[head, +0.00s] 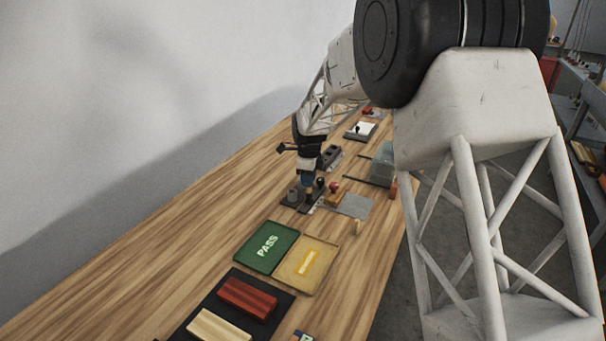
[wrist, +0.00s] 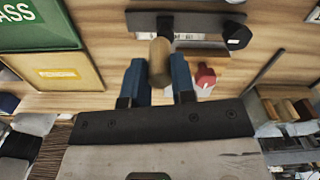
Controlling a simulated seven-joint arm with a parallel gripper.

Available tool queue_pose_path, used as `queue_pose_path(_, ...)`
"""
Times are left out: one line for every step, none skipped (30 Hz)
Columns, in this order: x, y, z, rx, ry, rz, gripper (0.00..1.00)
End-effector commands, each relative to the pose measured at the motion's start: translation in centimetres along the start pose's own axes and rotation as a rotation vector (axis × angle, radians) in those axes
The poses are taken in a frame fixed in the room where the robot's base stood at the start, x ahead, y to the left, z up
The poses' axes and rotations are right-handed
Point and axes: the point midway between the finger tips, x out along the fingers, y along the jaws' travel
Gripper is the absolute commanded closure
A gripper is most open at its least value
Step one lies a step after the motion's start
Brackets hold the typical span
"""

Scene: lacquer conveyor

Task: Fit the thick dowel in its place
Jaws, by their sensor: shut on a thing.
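A light wooden dowel (wrist: 160,62) is between the two blue fingers of my gripper (wrist: 159,80) in the wrist view, with its round end showing. My gripper is shut on it. A dark grey fixture (wrist: 192,20) lies just beyond the dowel, with a black knob (wrist: 236,35) at its right. In the head view my gripper (head: 309,184) is low over the same fixture (head: 290,203); the held dowel is hard to make out there. Whether the dowel touches the fixture or sits in a hole cannot be told.
A red-topped piece (head: 333,187) stands close right of my gripper, also seen in the wrist view (wrist: 205,76). A small wooden peg (head: 357,227) stands nearby. A green PASS tray (head: 257,266) and yellow tray (head: 287,284) lie nearer. The table's left side is clear.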

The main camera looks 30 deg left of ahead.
Motion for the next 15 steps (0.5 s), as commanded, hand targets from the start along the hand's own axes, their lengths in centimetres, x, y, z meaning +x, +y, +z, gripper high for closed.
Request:
queue_pose_path(0.1,-0.6,0.3,0.000,0.000,0.000,0.98)
queue_pose_path(0.1,-0.9,0.5,0.000,0.000,-0.001,0.98)
queue_pose_path(0.1,-1.4,0.7,0.000,-0.001,-0.001,0.98)
queue_pose_path(0.2,-1.7,0.9,0.000,-0.001,-0.001,0.98)
queue_pose_path(0.3,-2.0,1.0,0.000,0.000,-0.001,0.98)
queue_pose_path(0.3,-2.4,1.2,0.000,0.000,-0.001,0.98)
queue_pose_path(0.3,-2.7,1.4,0.000,0.000,0.000,0.98)
queue_pose_path(0.4,-3.0,1.6,0.000,0.000,0.000,0.98)
queue_pose_path(0.4,-3.5,1.8,0.000,0.000,0.000,0.98)
queue_pose_path(0.4,-3.8,1.9,0.000,0.000,0.000,0.98)
queue_pose_path(0.4,-4.1,2.1,0.000,0.000,-0.001,0.98)
queue_pose_path(0.5,-4.5,2.3,0.000,0.000,-0.001,0.98)
queue_pose_path(0.6,-4.9,2.5,0.000,0.000,-0.001,0.98)
queue_pose_path(0.6,-5.2,2.6,0.000,-0.001,-0.001,0.98)
queue_pose_path(0.6,-5.6,2.8,0.000,0.000,-0.001,0.98)
